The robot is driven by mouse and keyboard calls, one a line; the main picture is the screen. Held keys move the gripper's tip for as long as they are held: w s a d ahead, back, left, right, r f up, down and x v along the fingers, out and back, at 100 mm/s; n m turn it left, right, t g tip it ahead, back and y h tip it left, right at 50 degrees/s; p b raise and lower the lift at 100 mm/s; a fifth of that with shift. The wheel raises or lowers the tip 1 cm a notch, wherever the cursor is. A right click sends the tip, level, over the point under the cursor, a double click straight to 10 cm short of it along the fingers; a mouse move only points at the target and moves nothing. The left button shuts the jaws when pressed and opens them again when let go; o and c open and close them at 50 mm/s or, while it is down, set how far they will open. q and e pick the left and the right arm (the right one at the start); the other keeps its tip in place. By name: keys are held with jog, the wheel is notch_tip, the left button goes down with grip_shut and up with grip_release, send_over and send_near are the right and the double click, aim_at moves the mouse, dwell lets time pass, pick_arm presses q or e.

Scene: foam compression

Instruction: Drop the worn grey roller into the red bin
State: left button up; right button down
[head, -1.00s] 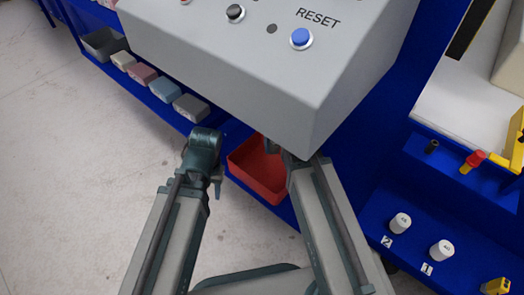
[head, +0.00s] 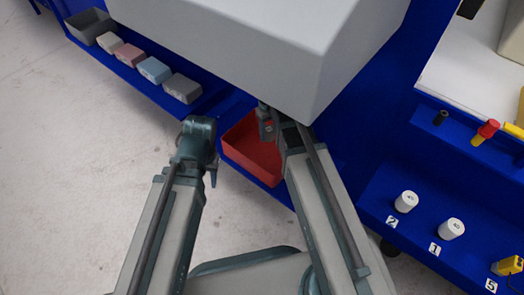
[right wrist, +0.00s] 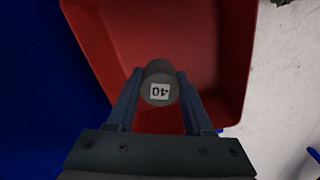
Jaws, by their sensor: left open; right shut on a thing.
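The grey roller (right wrist: 159,75) has a white label reading 40 on its end. It is between the fingers of my right gripper (right wrist: 158,92), which is shut on it. The red bin (right wrist: 221,70) lies beyond and below the held roller in the right wrist view. In the head view the red bin (head: 250,160) sits on the blue frame, and my right gripper (head: 265,118) is over its back right part.
A grey control box (head: 260,50) overhangs close above my right gripper. Several coloured blocks (head: 154,69) and a grey bin (head: 90,24) line a blue shelf at left. White rollers (head: 406,201) stand on a blue tray at right. Open floor (head: 70,150) is at left.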

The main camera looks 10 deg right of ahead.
jog(key=shift+f, duration=0.15)
jog(key=shift+c, duration=1.1)
grip_release()
notch_tip(320, 180, up, 14)
jog(key=p, duration=1.4)
jog(key=shift+f, duration=0.15)
